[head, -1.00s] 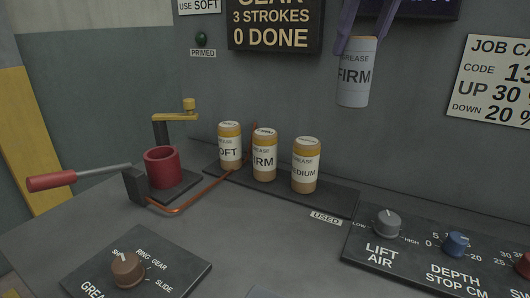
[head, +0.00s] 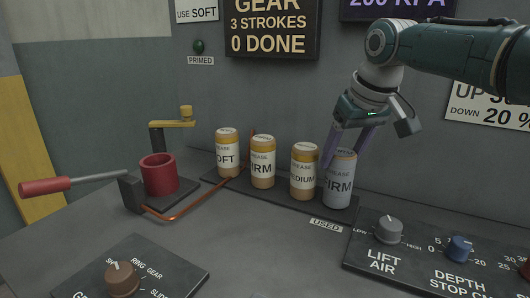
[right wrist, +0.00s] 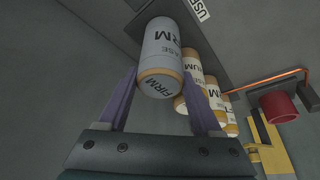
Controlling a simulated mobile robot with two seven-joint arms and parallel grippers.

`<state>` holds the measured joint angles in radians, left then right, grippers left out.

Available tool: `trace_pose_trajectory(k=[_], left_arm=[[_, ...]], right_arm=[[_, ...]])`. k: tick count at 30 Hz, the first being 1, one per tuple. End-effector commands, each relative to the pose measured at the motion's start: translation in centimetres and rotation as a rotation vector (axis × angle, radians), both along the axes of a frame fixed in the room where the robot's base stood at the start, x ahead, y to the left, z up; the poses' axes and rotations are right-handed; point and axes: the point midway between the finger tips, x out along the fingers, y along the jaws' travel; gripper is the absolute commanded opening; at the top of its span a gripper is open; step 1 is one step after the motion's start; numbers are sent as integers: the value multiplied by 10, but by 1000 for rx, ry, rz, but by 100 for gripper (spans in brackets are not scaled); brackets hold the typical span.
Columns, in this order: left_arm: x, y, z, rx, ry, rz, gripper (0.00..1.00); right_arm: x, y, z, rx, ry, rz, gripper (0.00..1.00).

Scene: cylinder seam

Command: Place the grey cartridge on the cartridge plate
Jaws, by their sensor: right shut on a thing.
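My left gripper is out of view.
A USED label (head: 326,225) lies in front of the plate's right end. A control panel with a LIFT AIR knob (head: 388,230) is to the right. A red cup (head: 159,174) and a red-handled lever (head: 46,186) stand left.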

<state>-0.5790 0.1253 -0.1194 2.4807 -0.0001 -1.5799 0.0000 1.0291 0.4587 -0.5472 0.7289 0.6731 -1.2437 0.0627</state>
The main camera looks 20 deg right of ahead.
Motion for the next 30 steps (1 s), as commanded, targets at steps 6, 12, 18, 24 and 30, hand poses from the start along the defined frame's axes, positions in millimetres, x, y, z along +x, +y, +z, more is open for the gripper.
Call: trace_pose_trajectory(k=[6,12,18,24,30], left_arm=[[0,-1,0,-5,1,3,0],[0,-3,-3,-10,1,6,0],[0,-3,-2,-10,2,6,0],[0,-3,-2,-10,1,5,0],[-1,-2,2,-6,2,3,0]], right_arm=[[1,0,-1,-1,-3,1,0],[0,0,-6,0,-1,1,67],[0,0,-5,-1,-1,1,90],[0,0,-5,-1,-1,1,96],[0,0,2,-1,-2,1,96]])
